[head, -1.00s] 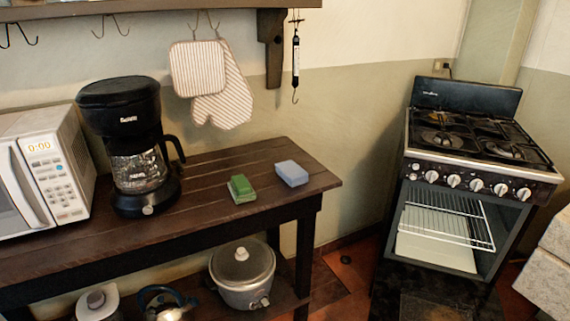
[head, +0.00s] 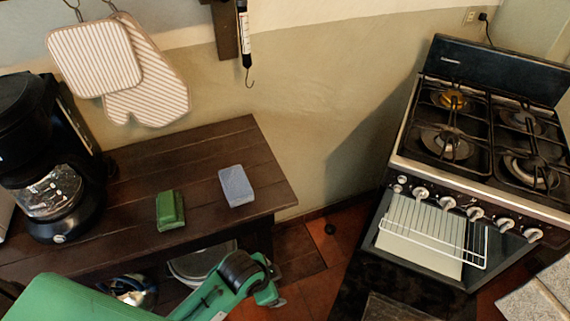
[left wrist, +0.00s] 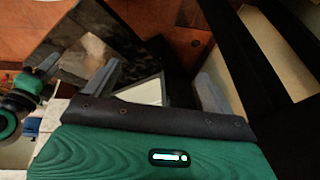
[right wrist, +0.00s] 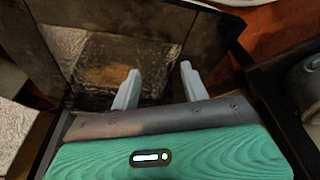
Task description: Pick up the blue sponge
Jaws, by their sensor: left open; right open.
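The blue sponge (head: 236,186) lies flat on the dark wooden table (head: 215,150), near its right end. A green sponge (head: 170,210) lies to its left, with a gap between them. My green left arm crosses the bottom of the head view, in front of the table; its fingers cannot be made out there. In the left wrist view my left gripper (left wrist: 157,88) has its two grey fingers wide apart with nothing between them. In the right wrist view my right gripper (right wrist: 158,84) is also open and empty. Neither wrist view shows the blue sponge.
A coffee maker (head: 50,185) stands at the table's left. Striped mitts (head: 145,85) and a hanging hook tool (head: 244,45) are on the wall. A pot (head: 200,264) sits below the tabletop. The stove (head: 480,150) stands at the right, its oven (head: 425,235) open.

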